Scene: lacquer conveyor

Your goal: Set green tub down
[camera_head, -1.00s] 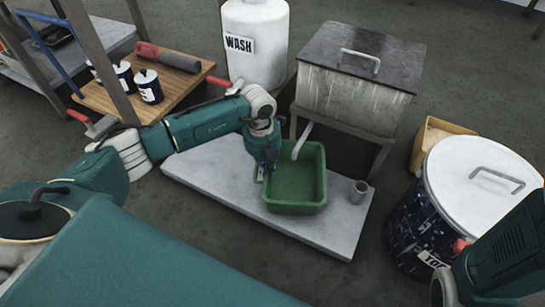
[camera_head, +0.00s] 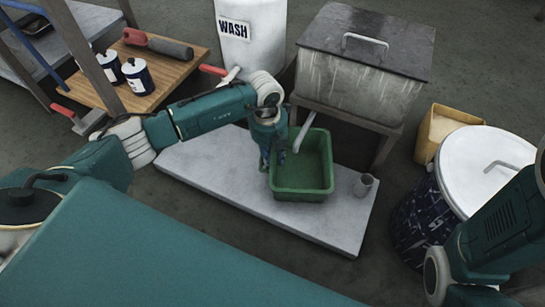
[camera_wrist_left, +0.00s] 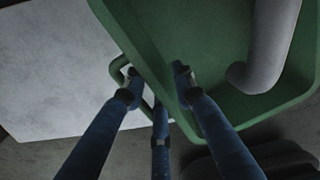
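The green tub (camera_head: 302,194) is at the slab (camera_head: 217,175), left of a small grey cup, with its open top up. I cannot tell whether its base touches the slab. In the left wrist view its wall (camera_wrist_left: 130,35) and a handle loop (camera_wrist_left: 116,72) show. My left gripper (camera_head: 273,158) is at the tub's left side. In the wrist view its fingers (camera_wrist_left: 158,80) straddle the wall, one inside the tub and two outside by the handle, and look shut on it. My right arm is at the right edge; its fingers are out of view.
A grey spout (camera_head: 304,132) from the lidded tank (camera_head: 355,88) reaches over the tub's back. The cup (camera_head: 363,185) stands close on the right. A WASH drum (camera_head: 262,40) is behind, and a white-lidded drum (camera_head: 480,165) is right. The slab's left part is clear.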

